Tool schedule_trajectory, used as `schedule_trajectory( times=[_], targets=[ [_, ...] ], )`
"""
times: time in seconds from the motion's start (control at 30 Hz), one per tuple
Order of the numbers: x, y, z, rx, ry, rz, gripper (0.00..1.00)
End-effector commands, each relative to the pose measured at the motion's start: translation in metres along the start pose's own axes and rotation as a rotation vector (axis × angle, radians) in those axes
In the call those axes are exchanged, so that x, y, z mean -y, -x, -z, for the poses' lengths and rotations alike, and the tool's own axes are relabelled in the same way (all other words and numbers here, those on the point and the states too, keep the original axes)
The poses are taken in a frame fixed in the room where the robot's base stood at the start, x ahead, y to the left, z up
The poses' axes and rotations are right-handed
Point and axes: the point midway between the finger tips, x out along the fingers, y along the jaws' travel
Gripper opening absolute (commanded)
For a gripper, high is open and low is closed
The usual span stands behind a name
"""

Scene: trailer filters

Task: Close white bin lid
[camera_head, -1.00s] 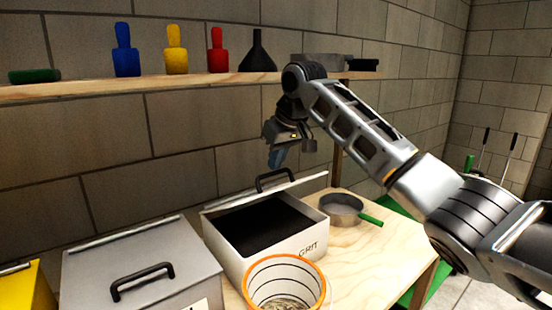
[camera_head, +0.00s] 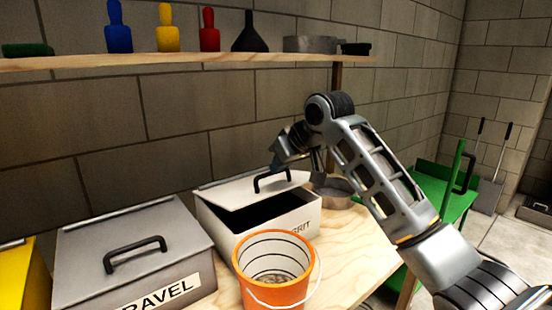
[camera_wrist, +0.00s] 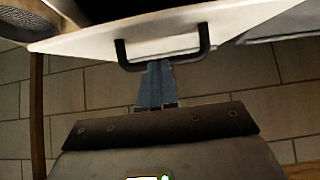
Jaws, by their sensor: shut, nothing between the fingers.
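The white bin (camera_head: 284,225), marked GRIT, stands on the wooden bench, its dark inside showing at the front. Its white lid (camera_head: 228,192) is tilted partway down, hinged at the back, with a black handle (camera_head: 272,181) on top. My gripper (camera_head: 276,168) is shut and empty, at the lid's upper side just by the handle. In the wrist view, the blue-grey fingers (camera_wrist: 155,82) point at the lid (camera_wrist: 165,38) and overlap the handle (camera_wrist: 128,58). I cannot tell whether they touch it.
An orange bucket (camera_head: 275,290) stands right in front of the white bin. A grey GRAVEL bin (camera_head: 85,240) with its lid shut is to the left. A round pan (camera_head: 336,187) is behind my arm. A shelf (camera_head: 170,60) with bottles runs above.

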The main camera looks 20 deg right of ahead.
Motion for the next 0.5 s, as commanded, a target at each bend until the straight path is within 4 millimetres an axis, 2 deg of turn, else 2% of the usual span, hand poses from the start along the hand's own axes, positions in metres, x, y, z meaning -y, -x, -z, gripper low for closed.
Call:
schedule_trajectory(
  times=[0.03, 0.2, 0.5],
  targets=[
    [0.001, -0.008, -0.013, -0.03, -0.004, 0.004, 0.0],
    [0.001, -0.016, -0.034, -0.13, -0.002, 0.003, 0.0],
    [0.001, -0.025, -0.051, -0.236, 0.0, 0.001, 0.0]
  ],
)
